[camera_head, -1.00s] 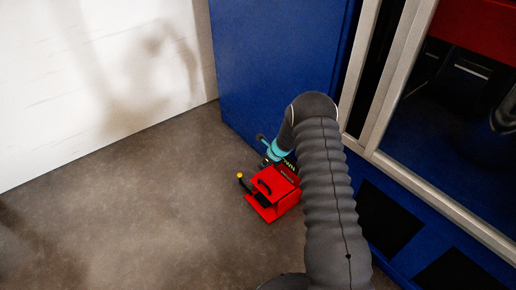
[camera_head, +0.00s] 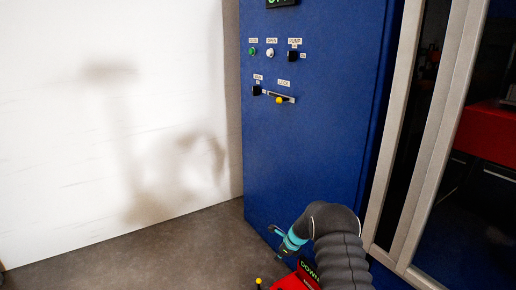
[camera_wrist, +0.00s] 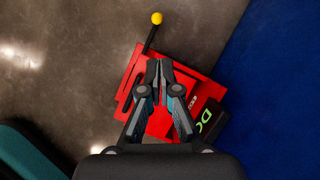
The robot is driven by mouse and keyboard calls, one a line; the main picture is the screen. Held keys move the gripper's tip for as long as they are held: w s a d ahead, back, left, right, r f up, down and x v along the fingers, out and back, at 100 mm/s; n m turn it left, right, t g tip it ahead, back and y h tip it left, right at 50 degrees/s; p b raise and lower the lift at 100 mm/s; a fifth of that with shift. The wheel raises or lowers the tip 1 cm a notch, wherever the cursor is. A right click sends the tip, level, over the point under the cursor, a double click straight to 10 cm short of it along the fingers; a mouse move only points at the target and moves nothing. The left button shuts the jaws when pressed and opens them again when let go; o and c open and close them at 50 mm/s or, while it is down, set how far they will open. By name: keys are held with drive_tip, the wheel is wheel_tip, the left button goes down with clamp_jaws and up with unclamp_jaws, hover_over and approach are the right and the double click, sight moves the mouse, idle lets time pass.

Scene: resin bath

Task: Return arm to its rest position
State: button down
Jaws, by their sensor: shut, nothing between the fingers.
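My gripper (camera_wrist: 159,68) is shut and empty in the wrist view, pointing down above a red box (camera_wrist: 134,62) on the floor. In the head view my dark sleeved arm comes up from the bottom edge and bends over. Its teal wrist part shows there, but the fingers cannot be made out. The red box also shows at the bottom edge of the head view (camera_head: 292,283), partly hidden by my arm. A lever with a yellow knob (camera_wrist: 156,18) sticks out from the box. A green-lettered display (camera_wrist: 206,118) is on its right side.
A blue cabinet (camera_head: 305,155) stands close beyond my arm. It carries buttons, switches and a lock lever with a yellow knob (camera_head: 279,100). A grey-framed window (camera_head: 430,130) is at right, with a red part inside. A white wall (camera_head: 60,120) is at left, with open floor (camera_head: 150,258) before it.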

drive_tip(key=s+n+g, duration=0.3)
drive_tip(key=s+n, duration=0.6)
drive_tip(key=s, duration=0.2)
drive_tip(key=s+d+r+n+t+h, duration=0.2)
drive_tip(key=s+r+n, duration=0.5)
drive_tip(key=s+r, duration=1.2)
drive_tip(key=s+d+r+n+t+h, duration=0.2)
drive_tip(key=s+r+n, duration=0.6)
drive_tip(key=s+r, duration=1.2)
drive_tip(key=shift+d+r+t, duration=0.7)
drive_tip(key=shift+d+r, duration=0.2)
drive_tip(key=shift+d, duration=0.2)
